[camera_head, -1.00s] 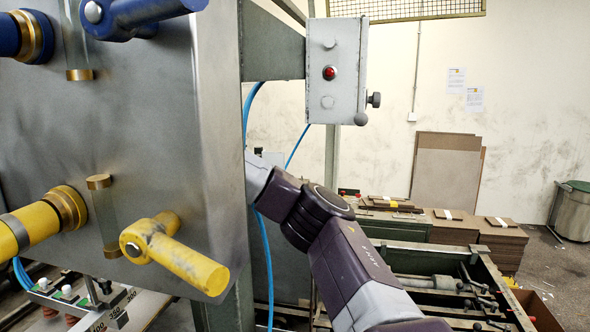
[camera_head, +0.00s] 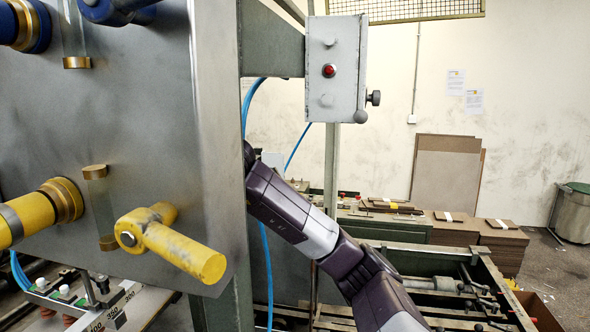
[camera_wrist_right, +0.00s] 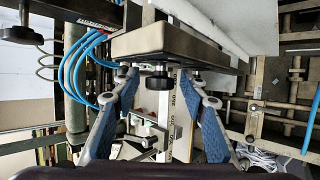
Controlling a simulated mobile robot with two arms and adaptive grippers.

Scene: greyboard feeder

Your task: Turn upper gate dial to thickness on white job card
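My right gripper (camera_wrist_right: 160,84) is open in the right wrist view, with a blue-padded finger on each side. A black knob (camera_wrist_right: 159,79) on a short stem shows between the fingertips, under a dark plate (camera_wrist_right: 165,42); I cannot tell whether the fingers touch it or whether it is the upper gate dial. In the head view my right arm passes behind the grey machine panel (camera_head: 120,130), which hides that gripper. My left gripper is not in view. I cannot identify the white job card.
A yellow lever (camera_head: 175,246) juts from the panel. A grey control box (camera_head: 335,68) with a red button hangs above my right arm. Blue hoses (camera_wrist_right: 78,70) run at the left of the wrist view. Stacked greyboard (camera_head: 455,228) stands at the back right.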

